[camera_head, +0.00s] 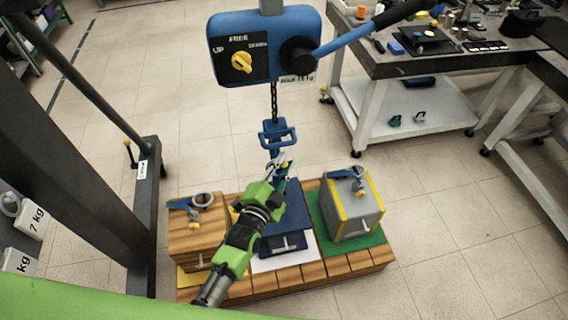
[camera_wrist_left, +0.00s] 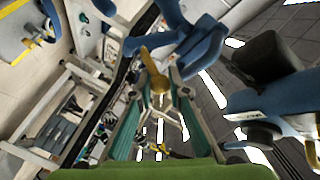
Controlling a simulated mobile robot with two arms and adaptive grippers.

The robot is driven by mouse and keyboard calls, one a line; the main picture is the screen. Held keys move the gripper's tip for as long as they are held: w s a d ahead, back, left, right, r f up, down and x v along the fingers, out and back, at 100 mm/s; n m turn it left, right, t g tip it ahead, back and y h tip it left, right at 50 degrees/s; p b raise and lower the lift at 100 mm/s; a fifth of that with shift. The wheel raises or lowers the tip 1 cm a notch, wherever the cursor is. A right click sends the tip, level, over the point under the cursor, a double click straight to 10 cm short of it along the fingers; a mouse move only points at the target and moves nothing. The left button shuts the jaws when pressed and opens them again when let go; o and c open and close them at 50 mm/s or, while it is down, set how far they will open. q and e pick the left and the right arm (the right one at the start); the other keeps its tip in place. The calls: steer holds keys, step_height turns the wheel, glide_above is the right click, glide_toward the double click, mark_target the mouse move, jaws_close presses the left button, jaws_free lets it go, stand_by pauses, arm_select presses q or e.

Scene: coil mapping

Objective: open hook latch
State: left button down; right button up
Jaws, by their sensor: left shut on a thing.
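A blue hook block (camera_head: 277,135) hangs on a chain below the blue hoist box in the head view. My left gripper (camera_head: 284,172) reaches up to its lower end, above the dark blue block, and covers part of the hook. In the wrist view the blue hook (camera_wrist_left: 190,45) is at the top. The yellow latch (camera_wrist_left: 158,74) lies between the fingertips of my left gripper (camera_wrist_left: 160,85), which is shut on it. How far the latch is swung cannot be told. My right gripper is not in view.
The hoist box (camera_head: 240,62) has a yellow knob. On the wooden pallet (camera_head: 335,268) stand a wooden box (camera_head: 197,236), a dark blue block (camera_head: 286,228) and a grey-yellow block (camera_head: 352,210). A cluttered workbench (camera_head: 420,65) is at upper right. A dark post stands at left.

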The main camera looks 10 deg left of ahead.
arm_select(q)
steer(key=shift+w+a+r, duration=0.15)
steer(key=shift+w+r, duration=0.05)
steer(key=shift+r, duration=0.25)
steer(key=c, duration=1.9)
jaws_free()
steer(key=shift+f, duration=0.2)
steer(key=shift+r, duration=0.1)
steer(key=shift+s+a+r+p, duration=0.1)
steer(key=shift+s+r+p, duration=0.1)
steer(key=shift+s+p, duration=0.2)
steer(key=s+a+r+p, duration=0.2)
steer(key=s+p, duration=0.2)
steer(key=s, duration=0.2)
steer(key=s+a+r+p, duration=0.2)
steer(key=s+r+p, duration=0.1)
steer(key=s, duration=0.4)
steer(key=shift+a+r+p, duration=0.3)
steer(key=shift+p, duration=0.45)
